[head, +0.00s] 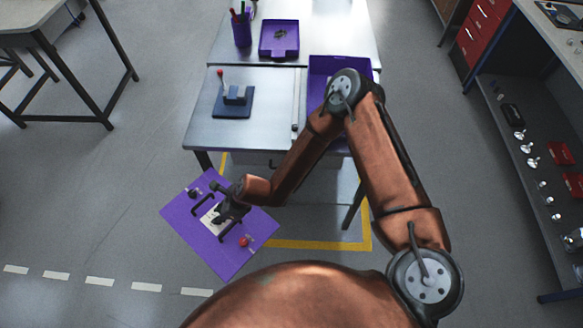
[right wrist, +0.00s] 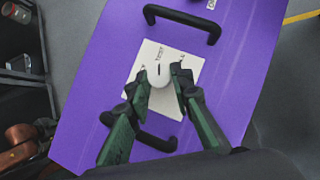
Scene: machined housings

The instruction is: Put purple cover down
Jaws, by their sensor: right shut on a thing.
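The purple cover (head: 240,258) is a flat panel in front of the workbench in the head view, lying at an angle. It carries two black handles and a white label. My right gripper (head: 222,216) is over its middle. The near handle is partly hidden by the fingers. Whether the cover touches anything below cannot be told. My left gripper is not in view.
The workbench (head: 262,86) holds a dark blue block with a red-tipped lever (head: 233,100), a purple tray (head: 279,40) and a pen cup (head: 241,30). A purple bin (head: 325,66) is at its right side. Yellow tape (head: 310,245) marks the floor. A shelf unit (head: 515,165) stands right.

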